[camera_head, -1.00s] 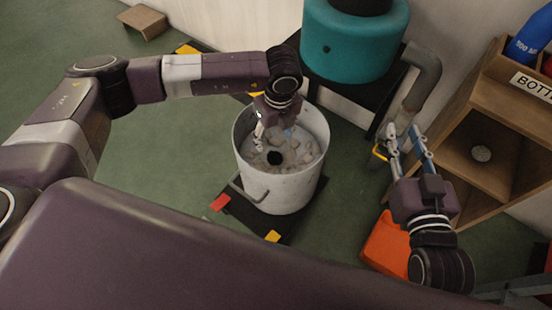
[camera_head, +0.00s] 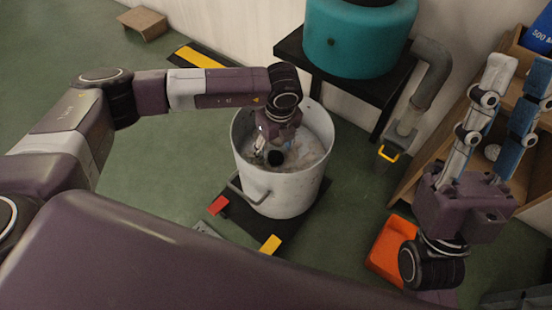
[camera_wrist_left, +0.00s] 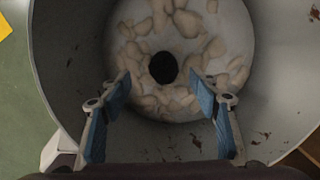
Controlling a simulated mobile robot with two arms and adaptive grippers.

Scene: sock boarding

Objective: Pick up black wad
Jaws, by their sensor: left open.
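The black wad (camera_head: 276,157) is a small dark round lump inside the white pot (camera_head: 283,198). In the left wrist view the wad (camera_wrist_left: 163,67) lies among several pale lumps on the pot's floor. My left gripper (camera_head: 266,155) reaches down into the pot; its fingers are partly hidden in the head view. In the left wrist view my left gripper (camera_wrist_left: 162,88) is open, with one blue-padded finger to each side below the wad, not touching it. My right gripper (camera_head: 520,72) is raised at the right, its fingers apart and empty.
The pot stands on a dark base with red and yellow corner marks. A teal drum (camera_head: 358,42) sits on a black stand behind it. A wooden shelf (camera_head: 408,190) and an orange bin (camera_head: 391,247) are at the right.

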